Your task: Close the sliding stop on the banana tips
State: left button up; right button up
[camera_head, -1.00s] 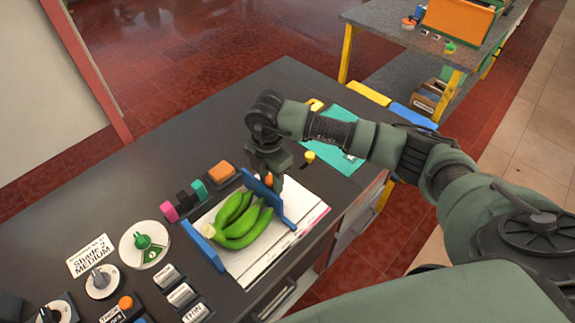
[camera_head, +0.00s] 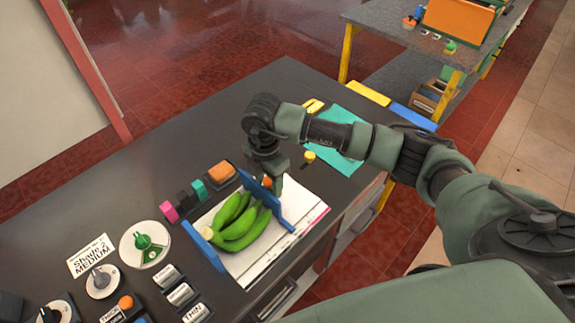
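A bunch of green bananas (camera_head: 240,222) lies on a white sheet (camera_head: 287,238) on the dark counter, its stem end toward a blue stop (camera_head: 204,247) at the lower left. A second blue stop (camera_head: 279,215) stands at the banana tips, close to or touching them; I cannot tell which. My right gripper (camera_head: 275,180) points down at this stop, behind its upper middle, near a small orange knob (camera_head: 267,182). Its fingertips are partly hidden by the stop, so I cannot tell whether they are open or shut. My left gripper is out of view.
Left of the sheet are an orange button (camera_head: 221,172), pink, black and teal blocks, a green dial (camera_head: 146,246) and several labelled switches. A teal mat (camera_head: 340,137) and a yellow knob (camera_head: 309,157) lie behind my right arm. The far left counter is clear.

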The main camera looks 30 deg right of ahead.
jog(key=shift+r, duration=0.15)
dwell(0.3)
jog(key=shift+w+r+p, duration=0.1)
jog(key=shift+r+p, duration=0.15)
jog(key=shift+p, duration=0.05)
jog(key=shift+d+r+p, duration=0.1)
jog(key=shift+r+p, duration=2.45)
jog(key=shift+r, duration=1.15)
jog(key=shift+f, duration=0.15)
